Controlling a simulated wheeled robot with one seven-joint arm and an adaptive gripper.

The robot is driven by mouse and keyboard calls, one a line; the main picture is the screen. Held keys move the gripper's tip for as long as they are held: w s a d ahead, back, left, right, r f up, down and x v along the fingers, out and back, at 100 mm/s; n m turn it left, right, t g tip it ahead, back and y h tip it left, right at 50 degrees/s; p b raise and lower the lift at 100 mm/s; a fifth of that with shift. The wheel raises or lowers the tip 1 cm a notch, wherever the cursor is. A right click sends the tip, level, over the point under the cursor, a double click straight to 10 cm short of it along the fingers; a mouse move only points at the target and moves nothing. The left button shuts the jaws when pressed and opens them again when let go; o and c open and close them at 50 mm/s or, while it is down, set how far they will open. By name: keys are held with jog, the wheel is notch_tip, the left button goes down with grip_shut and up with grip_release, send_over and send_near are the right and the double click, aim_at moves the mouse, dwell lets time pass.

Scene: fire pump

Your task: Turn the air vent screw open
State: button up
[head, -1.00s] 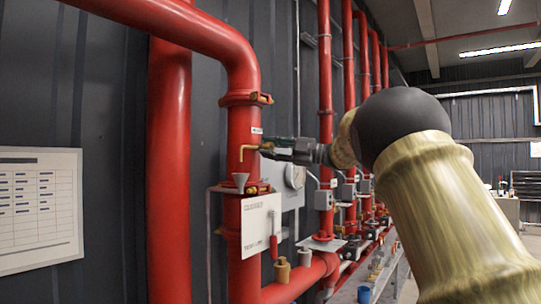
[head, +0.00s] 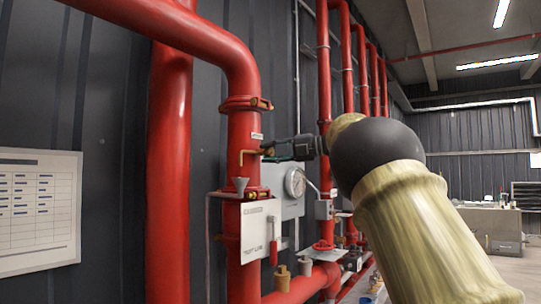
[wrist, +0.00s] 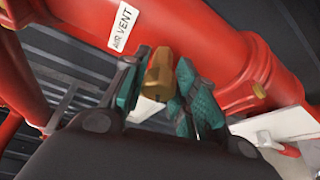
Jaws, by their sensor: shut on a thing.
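The air vent screw (wrist: 158,75) is a brass piece on the red pipe (wrist: 185,35), just below the white AIR VENT label (wrist: 122,28) in the wrist view. My gripper (wrist: 160,95) has its teal-padded fingers on both sides of the screw and is shut on it. In the head view my gripper (head: 275,154) reaches the upright red pipe (head: 243,130) from the right. The screw itself is too small and covered to make out in the head view.
A small funnel (head: 240,184) sits below the spout. A round gauge (head: 295,182) on a grey box is behind and below my gripper. A white sign (head: 257,230) hangs on the pipe. More red pipes (head: 324,100) stand along the wall at the right.

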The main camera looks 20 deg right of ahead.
dwell(0.4)
jog(key=o, duration=1.1)
jog(key=shift+c, duration=0.2)
jog(key=v, duration=1.2)
